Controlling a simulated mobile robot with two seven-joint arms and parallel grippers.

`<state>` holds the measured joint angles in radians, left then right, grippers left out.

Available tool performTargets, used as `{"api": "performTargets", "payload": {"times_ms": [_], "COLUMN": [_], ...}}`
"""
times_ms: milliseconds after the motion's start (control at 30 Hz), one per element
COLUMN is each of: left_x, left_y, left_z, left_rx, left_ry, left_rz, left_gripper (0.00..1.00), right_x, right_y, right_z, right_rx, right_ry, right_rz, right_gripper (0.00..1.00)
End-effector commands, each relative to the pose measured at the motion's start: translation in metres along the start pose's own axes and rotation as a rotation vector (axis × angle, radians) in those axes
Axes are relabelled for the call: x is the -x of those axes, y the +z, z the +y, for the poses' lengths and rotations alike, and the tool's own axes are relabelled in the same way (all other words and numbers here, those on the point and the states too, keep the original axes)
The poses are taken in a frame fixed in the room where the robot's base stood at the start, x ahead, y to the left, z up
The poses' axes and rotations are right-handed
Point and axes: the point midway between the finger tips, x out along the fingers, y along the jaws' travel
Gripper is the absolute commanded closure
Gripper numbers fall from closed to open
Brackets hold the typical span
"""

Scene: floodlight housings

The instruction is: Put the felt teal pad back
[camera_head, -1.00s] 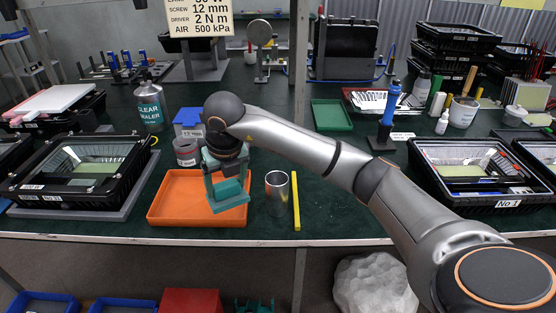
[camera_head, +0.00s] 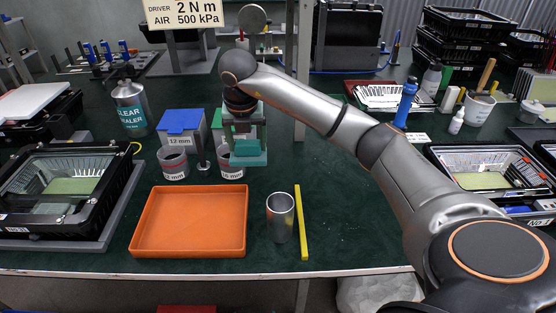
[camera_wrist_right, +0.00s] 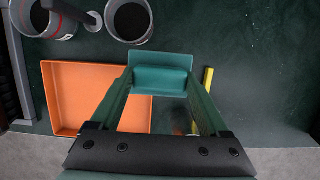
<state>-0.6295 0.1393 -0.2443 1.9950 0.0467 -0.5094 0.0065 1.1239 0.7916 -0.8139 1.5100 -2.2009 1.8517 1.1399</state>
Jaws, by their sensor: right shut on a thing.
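The teal pad (camera_head: 247,153) is a flat teal plate with a raised block on it. My right gripper (camera_head: 243,140) is shut on it and holds it in the air, beyond the orange tray and in front of a clear cup. In the right wrist view the pad (camera_wrist_right: 160,77) sits between the two fingertips of the gripper (camera_wrist_right: 160,90), over the tray's right back corner from that angle. The orange tray (camera_head: 190,248) looks empty on the green bench. My left gripper is not in view.
Two clear labelled cups (camera_head: 174,166) and a blue-lidded box (camera_head: 184,122) stand behind the tray. A metal cylinder (camera_head: 280,217) and a yellow strip (camera_head: 301,225) are right of it. Black housings stand left (camera_head: 60,200) and right (camera_head: 490,175). Bench right of the strip is clear.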

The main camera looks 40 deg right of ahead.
Motion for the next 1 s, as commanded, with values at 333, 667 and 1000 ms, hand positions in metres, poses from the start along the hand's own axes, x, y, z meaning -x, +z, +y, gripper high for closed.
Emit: {"api": "performTargets", "payload": {"times_ms": [333, 667, 1000], "left_x": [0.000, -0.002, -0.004], "left_y": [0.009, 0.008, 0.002], "left_z": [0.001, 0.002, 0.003], "left_rx": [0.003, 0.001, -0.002], "left_ry": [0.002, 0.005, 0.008], "left_rz": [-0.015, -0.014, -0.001], "left_gripper": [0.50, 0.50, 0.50], "right_x": [-0.064, -0.097, -0.136], "right_y": [0.041, 0.052, 0.046], "right_z": [-0.056, -0.073, -0.077], "right_rx": [-0.003, 0.000, 0.001], "right_ry": [-0.005, 0.000, -0.001], "right_rz": [0.004, 0.000, 0.001], "right_gripper": [0.73, 0.73, 0.73]}}
